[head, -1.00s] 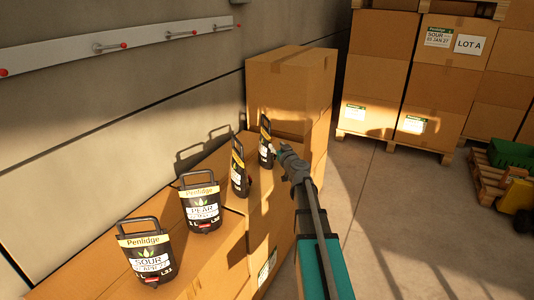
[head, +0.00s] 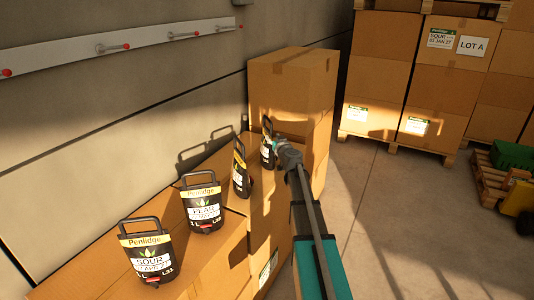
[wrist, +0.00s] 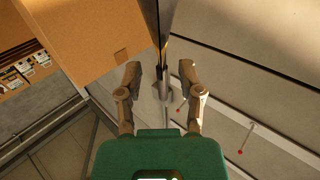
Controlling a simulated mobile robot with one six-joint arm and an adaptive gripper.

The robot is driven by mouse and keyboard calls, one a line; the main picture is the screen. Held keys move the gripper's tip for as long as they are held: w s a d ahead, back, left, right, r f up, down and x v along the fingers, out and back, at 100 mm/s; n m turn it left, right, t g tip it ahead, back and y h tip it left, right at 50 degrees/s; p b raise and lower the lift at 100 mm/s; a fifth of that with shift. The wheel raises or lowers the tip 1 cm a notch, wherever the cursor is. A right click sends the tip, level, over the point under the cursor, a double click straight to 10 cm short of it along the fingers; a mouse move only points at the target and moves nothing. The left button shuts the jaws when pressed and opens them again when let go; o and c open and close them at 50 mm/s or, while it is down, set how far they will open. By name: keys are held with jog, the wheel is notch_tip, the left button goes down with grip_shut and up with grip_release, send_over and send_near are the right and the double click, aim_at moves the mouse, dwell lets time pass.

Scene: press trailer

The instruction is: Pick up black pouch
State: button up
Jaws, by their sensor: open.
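Several black pouches with loop handles and yellow Penlidge bands stand in a row on cardboard boxes along the wall. The farthest black pouch (head: 267,145) stands beside my gripper (head: 279,147), which partly covers it from the right. In the wrist view my gripper (wrist: 160,70) is open, with its two fingers apart. A dark, narrow shape, apparently that pouch seen edge-on (wrist: 163,22), lies ahead of and between the fingers. I cannot tell whether they touch it. The nearer pouches are SOUR (head: 148,254), PEAR (head: 202,205) and a side-on one (head: 241,172).
A tall cardboard box (head: 290,80) stands just behind the farthest pouch. A wall rail with red-tipped pegs (head: 120,48) runs above the row. Stacked cartons on pallets (head: 385,75) and a green crate (head: 515,156) are at the right. Floor between is clear.

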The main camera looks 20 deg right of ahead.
aim_at(268, 133)
jog(key=shift+w, duration=0.2)
jog(key=shift+w+d+f, duration=0.1)
jog(key=shift+w, duration=2.55)
grip_shut()
